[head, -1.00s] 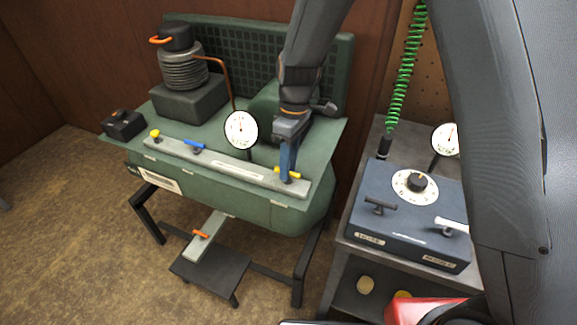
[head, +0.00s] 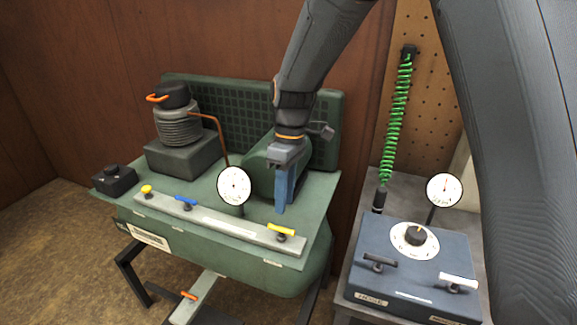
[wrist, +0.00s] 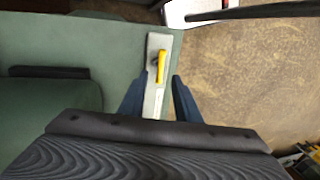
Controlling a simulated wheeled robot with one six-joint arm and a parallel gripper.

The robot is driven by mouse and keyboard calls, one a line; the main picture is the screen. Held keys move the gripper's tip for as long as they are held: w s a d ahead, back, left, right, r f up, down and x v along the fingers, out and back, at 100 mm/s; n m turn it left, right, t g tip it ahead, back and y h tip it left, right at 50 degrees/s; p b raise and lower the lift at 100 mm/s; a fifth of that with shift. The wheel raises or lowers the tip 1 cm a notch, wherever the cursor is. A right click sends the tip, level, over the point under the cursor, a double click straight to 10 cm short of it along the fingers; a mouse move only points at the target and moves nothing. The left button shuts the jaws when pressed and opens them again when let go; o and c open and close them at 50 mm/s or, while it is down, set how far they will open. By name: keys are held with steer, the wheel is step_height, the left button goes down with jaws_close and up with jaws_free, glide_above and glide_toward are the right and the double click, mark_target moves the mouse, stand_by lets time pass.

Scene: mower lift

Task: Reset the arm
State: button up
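My gripper (head: 281,208) points down over the green compressor bench (head: 270,205), a little above and behind the yellow lever (head: 281,230). In the wrist view my gripper's two dark blue fingers (wrist: 160,78) stand apart with nothing held. The yellow lever (wrist: 161,66) shows beyond and between them, on the right end of the grey manifold bar (head: 222,224). The fingers look clear of the lever. A blue lever (head: 185,202) and a yellow knob (head: 147,190) sit further left on the bar.
A white dial gauge (head: 234,186) stands close left of my gripper. A ribbed cylinder (head: 179,126) with a copper pipe is behind it. At right is a blue control box (head: 412,275) with a dial and levers, a second gauge (head: 444,189) and a green coiled hose (head: 396,115).

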steer(key=s+d+m+t, duration=0.1)
steer(key=s+d+m, duration=0.3)
steer(key=d, duration=0.3)
steer(key=s+d+m+t, duration=0.1)
steer(key=s+d+m, duration=0.4)
steer(key=d, duration=0.3)
steer(key=s+d+m+t, duration=0.1)
steer(key=s+d+m, duration=0.3)
steer(key=d, duration=0.3)
steer(key=shift+s+d+r+m+h, duration=0.2)
steer(key=shift+s+d+m+h, duration=0.1)
steer(key=shift+d+m+h, duration=0.15)
steer(key=shift+a, duration=0.15)
